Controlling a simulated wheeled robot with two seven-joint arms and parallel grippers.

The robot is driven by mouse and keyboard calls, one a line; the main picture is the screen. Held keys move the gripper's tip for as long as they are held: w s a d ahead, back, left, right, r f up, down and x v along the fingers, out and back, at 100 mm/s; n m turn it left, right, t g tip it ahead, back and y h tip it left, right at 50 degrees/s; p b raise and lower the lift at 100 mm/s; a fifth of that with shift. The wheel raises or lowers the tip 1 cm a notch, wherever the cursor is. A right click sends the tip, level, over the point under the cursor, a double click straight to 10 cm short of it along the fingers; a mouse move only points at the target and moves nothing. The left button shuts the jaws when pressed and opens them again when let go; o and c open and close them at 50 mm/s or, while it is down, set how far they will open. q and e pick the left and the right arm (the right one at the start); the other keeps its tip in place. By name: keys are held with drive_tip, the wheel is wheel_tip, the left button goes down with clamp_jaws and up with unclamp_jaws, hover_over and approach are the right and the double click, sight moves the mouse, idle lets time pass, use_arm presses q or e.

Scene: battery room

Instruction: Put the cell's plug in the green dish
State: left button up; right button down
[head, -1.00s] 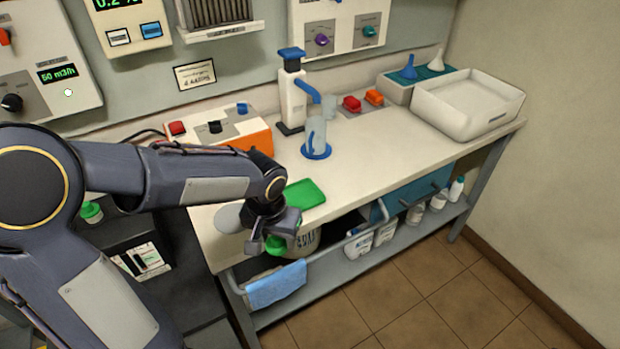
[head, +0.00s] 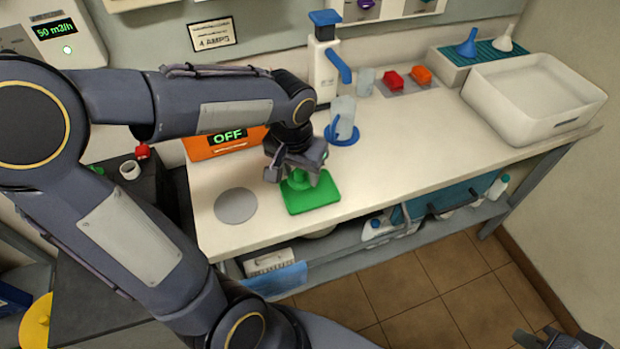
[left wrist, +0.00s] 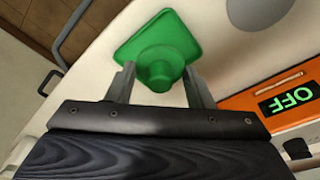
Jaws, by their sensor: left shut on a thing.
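The green plug (head: 298,182) is between the fingers of my left gripper (head: 295,175), which is shut on it. The plug also shows in the left wrist view (left wrist: 160,68), between the two fingertips (left wrist: 162,84). The green dish (head: 318,198) is a flat square on the white bench. It also shows in the left wrist view (left wrist: 150,33), with the plug over its near part. I cannot tell whether the plug touches the dish. The dark cell with a white open ring (head: 130,170) stands left of the bench. My right gripper (head: 560,338) shows only partly at the bottom right.
A grey disc (head: 236,206) lies left of the dish. An orange box reading OFF (head: 226,143) stands behind. A clear cup on a blue coaster (head: 343,120), a blue-topped pump (head: 325,65) and a white tub (head: 535,90) stand farther back and right.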

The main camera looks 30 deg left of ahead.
use_arm(q)
hover_over(310, 190)
drive_tip(key=s, duration=0.1)
wheel_tip(310, 190, down, 4)
drive_tip(key=shift+f, duration=0.15)
drive_tip(key=shift+w+f, duration=0.2)
drive_tip(key=shift+f, duration=1.6)
drive_tip(key=shift+f+b, duration=0.2)
drive_tip(key=shift+b, duration=0.1)
drive_tip(key=o, duration=0.9)
drive_tip(key=shift+o, duration=0.2)
drive_tip(key=shift+r, duration=0.1)
